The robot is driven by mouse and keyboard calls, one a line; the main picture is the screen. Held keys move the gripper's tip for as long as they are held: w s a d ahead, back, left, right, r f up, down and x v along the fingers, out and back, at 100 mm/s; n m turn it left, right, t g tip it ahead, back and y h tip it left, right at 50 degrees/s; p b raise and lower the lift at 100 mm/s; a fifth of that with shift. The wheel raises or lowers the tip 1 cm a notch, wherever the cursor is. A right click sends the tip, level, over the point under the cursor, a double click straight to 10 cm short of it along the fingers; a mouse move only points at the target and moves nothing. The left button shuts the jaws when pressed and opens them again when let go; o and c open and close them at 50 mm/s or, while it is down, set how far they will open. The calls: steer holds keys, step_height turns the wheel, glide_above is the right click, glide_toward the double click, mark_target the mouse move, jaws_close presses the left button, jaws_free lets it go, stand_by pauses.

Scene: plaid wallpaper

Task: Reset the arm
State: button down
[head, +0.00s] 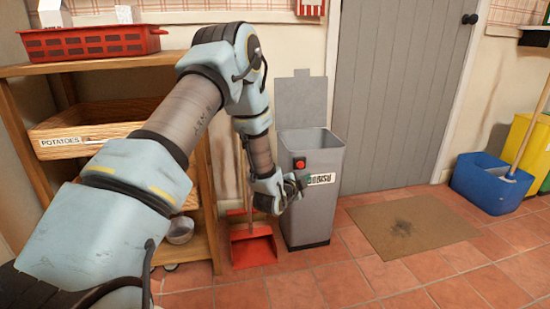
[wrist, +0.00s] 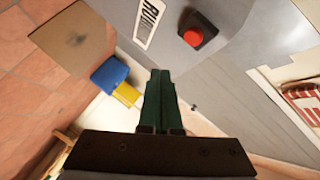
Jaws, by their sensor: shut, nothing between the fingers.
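My gripper (head: 301,183) hangs at the end of my bent arm, in front of the grey rubbish bin (head: 311,218) in the head view. In the wrist view my gripper (wrist: 160,75) shows its two green fingers together, shut and empty. The bin's lid (head: 301,98) stands up, open. The bin has a red button (head: 299,163) and a white label, partly hidden by my gripper in the head view. The red button (wrist: 194,37) also shows close by in the wrist view, right of the fingertips. I cannot tell whether my gripper touches the bin.
Wooden shelves (head: 101,67) with a red basket (head: 85,43) and a potato drawer (head: 75,137) stand at the left. A red dustpan (head: 252,249) is beside the bin. A brown mat (head: 413,227) lies before the grey door (head: 395,100). A blue bucket (head: 488,184) is at right.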

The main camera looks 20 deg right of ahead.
steer(key=w+a+r+n+g+y, duration=0.1)
steer(key=a+r+n+y, duration=0.25)
steer(key=a, duration=0.75)
steer(key=w+a+r+n+g+y, duration=0.15)
steer(key=a+n+y, duration=0.3)
steer(key=a, duration=0.65)
steer(key=s+a+r+n+g+y, duration=0.25)
steer(key=s+a+n, duration=0.35)
steer(key=s+a, duration=0.45)
steer(key=s+a+r+n+g+y, duration=0.1)
steer(key=s+a+r+n+g, duration=0.25)
steer(key=s+a+n, duration=0.45)
step_height(320, 180, up, 35)
steer(key=s+a+m+p, duration=0.1)
steer(key=a+p, duration=0.1)
steer(key=p, duration=3.2)
steer(key=shift+s+a+p, duration=0.3)
steer(key=shift+a+p, duration=0.1)
steer(key=shift+t, duration=0.25)
